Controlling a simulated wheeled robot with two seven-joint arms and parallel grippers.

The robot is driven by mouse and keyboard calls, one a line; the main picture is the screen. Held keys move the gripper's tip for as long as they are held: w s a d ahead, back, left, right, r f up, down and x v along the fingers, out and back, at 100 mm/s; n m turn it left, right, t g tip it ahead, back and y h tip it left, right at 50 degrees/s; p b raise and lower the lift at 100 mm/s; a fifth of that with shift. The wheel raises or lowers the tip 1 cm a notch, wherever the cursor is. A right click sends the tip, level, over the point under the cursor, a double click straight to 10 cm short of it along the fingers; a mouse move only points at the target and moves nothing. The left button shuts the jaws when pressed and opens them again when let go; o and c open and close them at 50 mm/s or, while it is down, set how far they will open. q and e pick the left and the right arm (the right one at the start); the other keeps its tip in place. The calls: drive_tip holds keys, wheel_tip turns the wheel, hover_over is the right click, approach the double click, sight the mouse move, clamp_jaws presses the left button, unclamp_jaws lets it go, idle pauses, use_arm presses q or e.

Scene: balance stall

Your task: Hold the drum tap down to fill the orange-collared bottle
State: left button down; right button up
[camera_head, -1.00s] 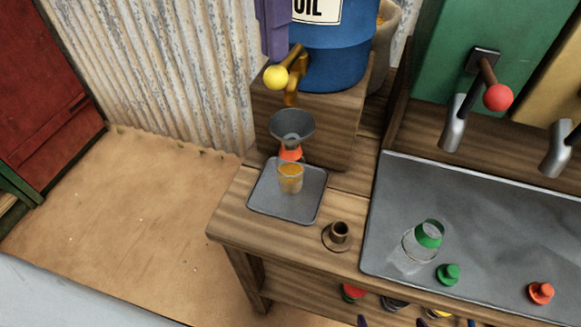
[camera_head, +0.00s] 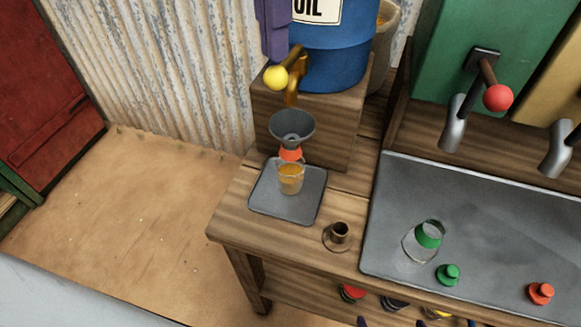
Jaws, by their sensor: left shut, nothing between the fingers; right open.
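The orange-collared bottle (camera_head: 290,180) stands upright on a grey tray, with amber liquid in it and its orange collar showing above. A grey funnel (camera_head: 292,128) sits in its neck, under the brass drum tap (camera_head: 293,90). The tap's lever ends in a yellow ball (camera_head: 275,77). My purple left gripper (camera_head: 275,57) is shut and empty, just above or touching the ball; I cannot tell which. No stream is clearly visible below the spout. Only dark purple tips of my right gripper (camera_head: 418,322) show at the bottom edge; it is open.
The blue oil drum (camera_head: 335,50) rests on a wooden block (camera_head: 335,133). A green-collared bottle (camera_head: 424,241), a green stopper (camera_head: 448,274) and an orange stopper (camera_head: 541,292) stand on the metal counter.

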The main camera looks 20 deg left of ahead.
sight(276, 67)
idle(0.5)
use_arm(q)
wheel_tip(276, 67, down, 4)
drive_tip(key=b, duration=0.3)
drive_tip(key=shift+f, duration=0.3)
drive_tip(key=shift+r, duration=0.3)
use_arm(e)
drive_tip(key=shift+w+a+f, duration=0.15)
drive_tip(key=shift+a+f, duration=0.1)
drive_tip(key=shift+f, duration=0.2)
drive_tip(key=shift+w+a+f, duration=0.1)
drive_tip(key=shift+a+f, duration=0.1)
drive_tip(key=shift+f, duration=0.2)
drive_tip(key=shift+d+f, duration=0.15)
idle(2.5)
